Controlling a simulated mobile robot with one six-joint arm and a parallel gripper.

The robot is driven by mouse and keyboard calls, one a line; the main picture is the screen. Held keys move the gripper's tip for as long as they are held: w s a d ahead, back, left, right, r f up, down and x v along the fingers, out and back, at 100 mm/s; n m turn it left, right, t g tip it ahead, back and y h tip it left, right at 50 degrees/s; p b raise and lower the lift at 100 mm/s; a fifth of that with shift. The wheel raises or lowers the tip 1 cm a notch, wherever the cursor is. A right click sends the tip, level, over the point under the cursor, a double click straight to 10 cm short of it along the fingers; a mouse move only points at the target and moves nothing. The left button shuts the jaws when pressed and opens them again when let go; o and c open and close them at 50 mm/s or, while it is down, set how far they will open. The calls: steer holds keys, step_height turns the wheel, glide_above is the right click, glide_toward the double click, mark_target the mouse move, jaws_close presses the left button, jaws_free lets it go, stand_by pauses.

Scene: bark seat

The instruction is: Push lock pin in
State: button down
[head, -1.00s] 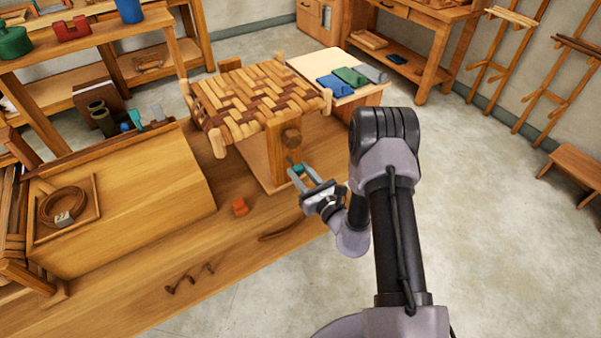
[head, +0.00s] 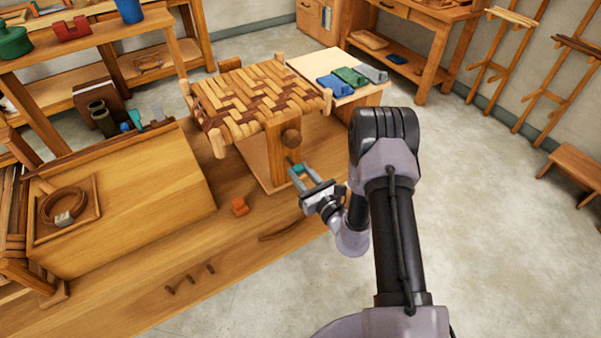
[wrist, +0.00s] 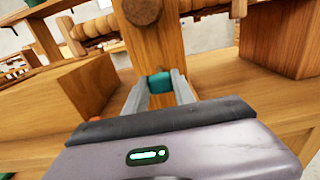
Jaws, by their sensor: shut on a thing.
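The lock pin (wrist: 160,83) shows as a teal block or handle between the two fingers of my gripper (wrist: 161,78) in the wrist view. It shows as a small teal patch in the head view (head: 299,169). My gripper (head: 298,174) is shut on it, low in front of the wooden post (head: 282,155) under the woven seat (head: 262,95). A round wooden knob (wrist: 142,10) sits on the post above the pin. The pin's far end and how deep it sits in the post are hidden.
An orange block (head: 240,206), a curved strip (head: 283,229) and several small dark pegs (head: 190,278) lie on the bench (head: 130,300). A large wooden box (head: 150,190) stands to the left. A pale board (head: 310,65) with coloured clamps lies behind the seat.

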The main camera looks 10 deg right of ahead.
steer(key=x, duration=0.2)
steer(key=shift+w+a, duration=0.15)
steer(key=shift+w, duration=0.15)
steer(key=c, duration=1.4)
jaws_free()
steer(key=o, duration=0.4)
steer(key=shift+w, duration=0.1)
steer(key=shift+c, duration=0.2)
steer(key=p+v, duration=0.2)
steer(key=v, duration=1.5)
steer(key=shift+s, duration=0.3)
